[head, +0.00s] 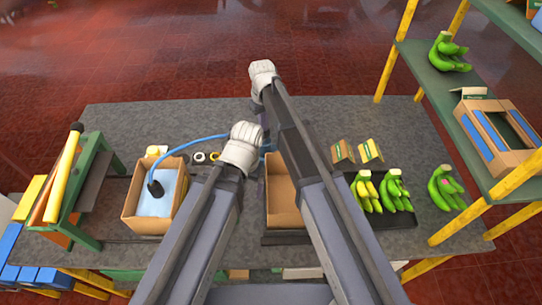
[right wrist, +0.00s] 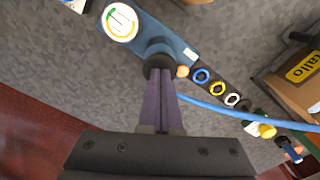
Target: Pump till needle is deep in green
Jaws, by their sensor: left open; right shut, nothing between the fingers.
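The blue pump (right wrist: 165,38) lies on the grey bench in the right wrist view. Its round white gauge (right wrist: 120,22) has an orange and green arc; I cannot make out the needle clearly. My right gripper (right wrist: 160,75) is shut and empty, its fingertips at the pump's black round knob (right wrist: 158,64); whether they touch is unclear. In the head view my arms hide most of the pump. My left gripper (head: 240,150) is open below the right one, its fingers mostly hidden. A blue hose (head: 190,140) runs to a black nozzle (head: 155,187) at a pale bag (head: 163,195).
The bag sits in a cardboard box (head: 130,214). Another box (head: 283,205) stands between my arms. Blue, yellow and white rings (right wrist: 217,88) lie near the pump. Green bananas (head: 397,190) are at right, a green rack with a yellow roller (head: 64,170) at left. The bench's back edge is clear.

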